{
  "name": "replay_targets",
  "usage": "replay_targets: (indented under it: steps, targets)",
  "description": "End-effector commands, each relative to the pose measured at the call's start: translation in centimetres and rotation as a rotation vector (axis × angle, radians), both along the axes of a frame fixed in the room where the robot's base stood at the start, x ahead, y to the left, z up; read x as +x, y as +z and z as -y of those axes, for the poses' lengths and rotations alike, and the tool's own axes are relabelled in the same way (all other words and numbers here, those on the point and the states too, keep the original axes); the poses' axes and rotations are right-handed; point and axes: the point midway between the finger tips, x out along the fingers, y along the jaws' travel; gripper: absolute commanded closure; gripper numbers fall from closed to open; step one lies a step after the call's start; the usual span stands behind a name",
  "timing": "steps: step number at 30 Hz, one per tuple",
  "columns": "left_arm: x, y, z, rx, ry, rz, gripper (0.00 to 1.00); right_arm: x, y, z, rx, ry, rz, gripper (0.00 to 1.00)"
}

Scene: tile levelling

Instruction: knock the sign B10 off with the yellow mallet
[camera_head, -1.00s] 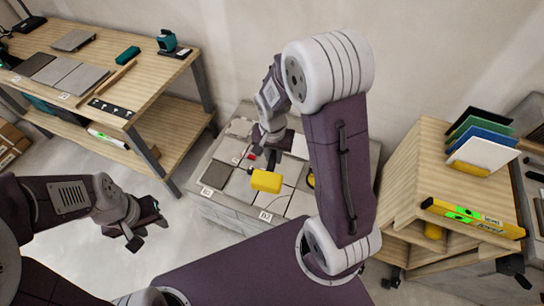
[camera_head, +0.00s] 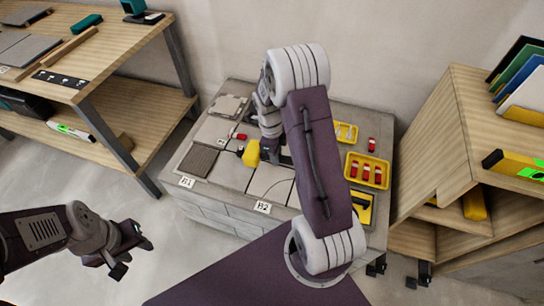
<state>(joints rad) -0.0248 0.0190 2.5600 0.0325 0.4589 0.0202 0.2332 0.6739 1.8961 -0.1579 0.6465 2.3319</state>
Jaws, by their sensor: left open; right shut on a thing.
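The yellow mallet (camera_head: 251,153) is over the tiled block, its yellow head showing left of my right gripper (camera_head: 270,151). My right gripper is shut on the mallet, whose handle is mostly hidden. A white sign reading B1 (camera_head: 187,182) is at the block's front left corner, and one reading B2 (camera_head: 263,207) is at its front edge. I cannot find a sign reading B10; my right arm hides part of the block. My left gripper (camera_head: 122,262) is open and empty, low at left, apart from the block.
The tiled block (camera_head: 220,214) carries grey tiles, a dark ribbed tile (camera_head: 199,161) and yellow trays of red pieces (camera_head: 367,171). A wooden bench (camera_head: 122,52) stands at left, a wooden shelf unit (camera_head: 440,150) at right. Bare floor lies between the bench and block.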

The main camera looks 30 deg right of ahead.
Motion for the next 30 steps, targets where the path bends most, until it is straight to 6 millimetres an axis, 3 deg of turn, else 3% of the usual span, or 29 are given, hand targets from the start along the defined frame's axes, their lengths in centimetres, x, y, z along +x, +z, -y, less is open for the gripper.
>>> replay_targets:
  steps: [8, 24, 30]
  targets:
    - [0.0, -0.4, 0.0, 0.0, 0.0, 0.0, 0.59, 0.0, -0.4, 0.0, 0.0, 0.0, 0.001, 1.0]
    - [0.0, -5.3, 0.0, 0.0, 0.0, 0.0, 0.59, 0.0, -5.8, 0.0, 0.001, 0.001, 0.001, 1.0]
    - [0.0, -6.3, 0.0, 0.0, 0.0, 0.0, 0.59, 0.0, -6.9, 0.0, 0.0, 0.001, 0.001, 1.0]
